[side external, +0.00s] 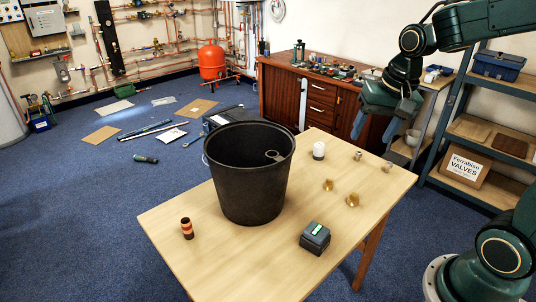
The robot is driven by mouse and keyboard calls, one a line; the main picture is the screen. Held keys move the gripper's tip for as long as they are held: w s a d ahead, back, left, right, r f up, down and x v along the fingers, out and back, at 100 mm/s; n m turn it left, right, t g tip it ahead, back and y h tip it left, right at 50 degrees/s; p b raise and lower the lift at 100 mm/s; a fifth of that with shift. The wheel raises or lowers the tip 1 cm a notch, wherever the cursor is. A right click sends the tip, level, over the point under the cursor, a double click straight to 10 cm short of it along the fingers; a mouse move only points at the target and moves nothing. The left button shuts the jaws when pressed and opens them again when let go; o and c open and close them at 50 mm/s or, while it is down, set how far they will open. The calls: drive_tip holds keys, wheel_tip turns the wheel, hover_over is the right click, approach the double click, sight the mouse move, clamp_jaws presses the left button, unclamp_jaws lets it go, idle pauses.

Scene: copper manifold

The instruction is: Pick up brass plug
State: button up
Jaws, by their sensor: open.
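Two small brass pieces lie on the wooden table (285,262), right of the black bucket: one brass piece (328,185) is nearer the bucket, and another brass piece (352,200) is a little nearer the camera. Two duller metal fittings, one fitting (357,155) and another fitting (387,166), are near the table's far right edge. I cannot tell for sure which is the brass plug. My dark green gripper (375,130) is open and empty, pointing down in the air. In the picture it appears above the dull fittings, apart from everything on the table.
A large black bucket (245,190) stands on the table with a pale ring-shaped thing inside. The table's front is mostly clear. Shelves (500,145) stand at right.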

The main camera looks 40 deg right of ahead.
drive_tip(key=w+d+f+m+g, duration=0.1)
drive_tip(key=w+d+f+m, duration=0.2)
drive_tip(key=d+f+m, duration=0.2)
drive_tip(key=w+d+f+m+g+y, duration=0.1)
drive_tip(key=w+d+f+m, duration=0.2)
drive_tip(key=d+f, duration=0.6)
wheel_tip(320, 180, down, 4)
drive_tip(key=shift+w+d+r+m+g+y, duration=0.15)
drive_tip(key=shift+w+r+m+g+y, duration=0.2)
drive_tip(key=shift+m, duration=0.55)
drive_tip(key=shift+f, duration=0.2)
hover_over(355, 194)
drive_tip(key=shift+d+f, duration=0.15)
drive_tip(key=shift+f, duration=4)
drive_tip(key=shift+a+f, duration=0.15)
drive_tip(key=shift+f, duration=1.15)
drive_tip(key=shift+a+f, duration=0.1)
drive_tip(key=shift+f, duration=1.15)
drive_tip(key=shift+c, duration=0.2)
drive_tip(key=c, duration=1.1)
